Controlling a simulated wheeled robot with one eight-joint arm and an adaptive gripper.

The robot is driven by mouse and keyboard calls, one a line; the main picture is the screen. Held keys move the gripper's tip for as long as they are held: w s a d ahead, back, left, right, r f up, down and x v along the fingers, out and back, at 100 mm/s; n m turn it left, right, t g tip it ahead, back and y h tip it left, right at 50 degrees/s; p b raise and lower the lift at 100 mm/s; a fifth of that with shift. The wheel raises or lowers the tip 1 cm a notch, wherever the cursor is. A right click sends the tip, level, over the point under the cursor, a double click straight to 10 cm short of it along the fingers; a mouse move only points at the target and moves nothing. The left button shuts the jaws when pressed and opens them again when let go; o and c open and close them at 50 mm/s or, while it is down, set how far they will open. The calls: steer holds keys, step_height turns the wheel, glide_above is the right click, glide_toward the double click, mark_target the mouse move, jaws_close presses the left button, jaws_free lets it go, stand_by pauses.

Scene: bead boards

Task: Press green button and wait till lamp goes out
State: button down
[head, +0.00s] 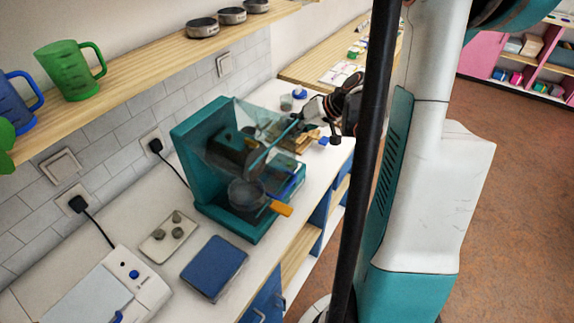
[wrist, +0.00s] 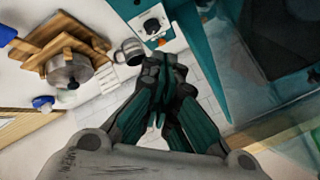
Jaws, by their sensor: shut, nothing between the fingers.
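A teal machine (head: 183,150) with a clear tilted hood (head: 225,125) stands on the counter. In the wrist view my gripper (wrist: 163,85) is shut and empty. Its fingertips are close to a white panel with a dark round knob (wrist: 152,25) on the teal machine body; I cannot tell whether they touch. I cannot make out a green button or a lamp, lit or unlit, in either view.
A wooden rack (wrist: 40,40), a metal pot (wrist: 68,70) and a grey mug (wrist: 130,52) are left of the fingers. A blue pad (head: 214,268), a tray of weights (head: 168,238) and a white device (head: 110,292) lie in front. A shelf (head: 130,72) holds mugs above.

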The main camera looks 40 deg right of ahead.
step_height(320, 180, down, 9)
steer(key=b, duration=0.6)
steer(key=shift+r+b, duration=0.1)
steer(key=shift+b, duration=0.2)
stand_by(1.3)
steer(key=shift+f+b, duration=0.4)
steer(key=shift+b, duration=0.05)
